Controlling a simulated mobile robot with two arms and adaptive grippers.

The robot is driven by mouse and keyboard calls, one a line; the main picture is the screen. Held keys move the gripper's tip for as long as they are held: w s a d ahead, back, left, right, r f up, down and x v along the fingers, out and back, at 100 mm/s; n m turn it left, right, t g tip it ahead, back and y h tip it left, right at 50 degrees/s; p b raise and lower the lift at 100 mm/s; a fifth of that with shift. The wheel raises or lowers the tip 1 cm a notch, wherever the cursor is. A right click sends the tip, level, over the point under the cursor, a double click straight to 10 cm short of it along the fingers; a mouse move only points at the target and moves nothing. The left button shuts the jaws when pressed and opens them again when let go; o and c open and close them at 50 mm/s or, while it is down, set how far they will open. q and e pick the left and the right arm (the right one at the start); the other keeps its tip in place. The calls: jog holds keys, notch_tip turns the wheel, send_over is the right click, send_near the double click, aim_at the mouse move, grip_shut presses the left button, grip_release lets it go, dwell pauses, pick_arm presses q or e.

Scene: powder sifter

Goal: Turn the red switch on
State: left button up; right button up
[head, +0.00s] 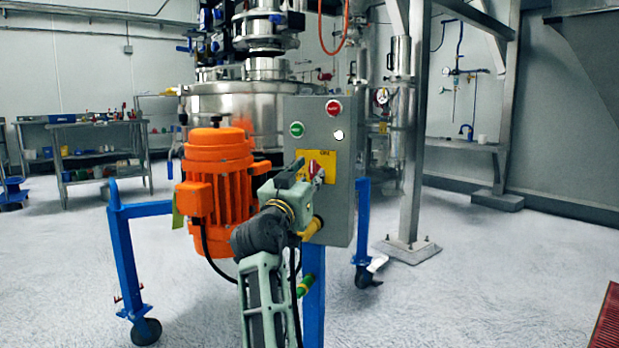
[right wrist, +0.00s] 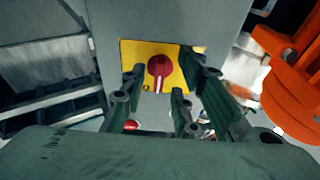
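The red switch (head: 316,169) is a round rotary knob on a yellow plate (head: 329,163) on the front of a grey control box (head: 341,210). In the right wrist view the red knob (right wrist: 159,66) shows face-on, with a white mark along its lower part. My right gripper (head: 303,172) is at the box front, partly covering the plate in the head view. In the right wrist view its fingers (right wrist: 163,80) are apart, one on each side of the knob, with nothing held. I cannot tell whether they touch it. My left gripper is not in view.
A red button (head: 333,107), a green button (head: 297,129) and a white lamp (head: 339,135) sit above the plate. An orange motor (head: 217,180) stands close to the left. Blue legs (head: 125,260) carry the machine.

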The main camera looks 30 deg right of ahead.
jog(key=v, duration=0.7)
dwell(0.3)
